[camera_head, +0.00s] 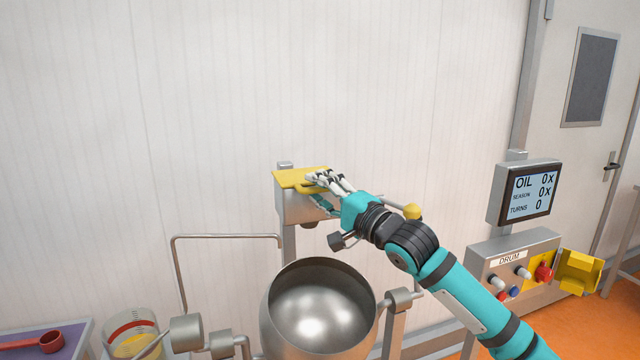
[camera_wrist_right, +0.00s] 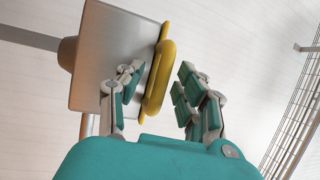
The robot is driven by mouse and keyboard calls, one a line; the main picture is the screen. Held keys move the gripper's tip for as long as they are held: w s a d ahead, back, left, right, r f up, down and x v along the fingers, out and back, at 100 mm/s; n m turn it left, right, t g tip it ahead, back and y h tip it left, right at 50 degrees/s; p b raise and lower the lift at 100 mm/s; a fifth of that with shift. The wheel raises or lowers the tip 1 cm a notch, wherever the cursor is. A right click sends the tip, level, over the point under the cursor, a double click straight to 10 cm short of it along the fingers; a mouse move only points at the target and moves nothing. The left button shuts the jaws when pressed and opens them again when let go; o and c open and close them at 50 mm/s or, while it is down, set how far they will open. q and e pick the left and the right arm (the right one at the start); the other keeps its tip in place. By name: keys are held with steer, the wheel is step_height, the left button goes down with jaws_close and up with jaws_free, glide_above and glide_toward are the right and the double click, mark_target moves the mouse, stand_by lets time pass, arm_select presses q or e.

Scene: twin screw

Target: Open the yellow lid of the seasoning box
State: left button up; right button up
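The seasoning box (camera_head: 295,208) is a grey metal box on a post against the wall. Its yellow lid (camera_head: 298,177) lies flat on top, closed. The lid's rounded yellow handle also shows in the right wrist view (camera_wrist_right: 158,78), along the edge of the metal box (camera_wrist_right: 105,60). My right gripper (camera_head: 316,187) is at the lid's front right edge. In the wrist view its fingers are apart, one on either side of the handle; I cannot tell whether either touches it. The gripper hides part of the box's right side. My left gripper is not in view.
A steel drum (camera_head: 318,318) stands open below the box. A screen (camera_head: 528,193) and a button panel (camera_head: 515,270) are at right. A clear measuring cup (camera_head: 132,335) and a red scoop (camera_head: 45,341) are at lower left. The wall behind is bare.

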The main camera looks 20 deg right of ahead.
steer(key=shift+c, duration=0.4)
jaws_close()
steer(key=shift+w, duration=0.1)
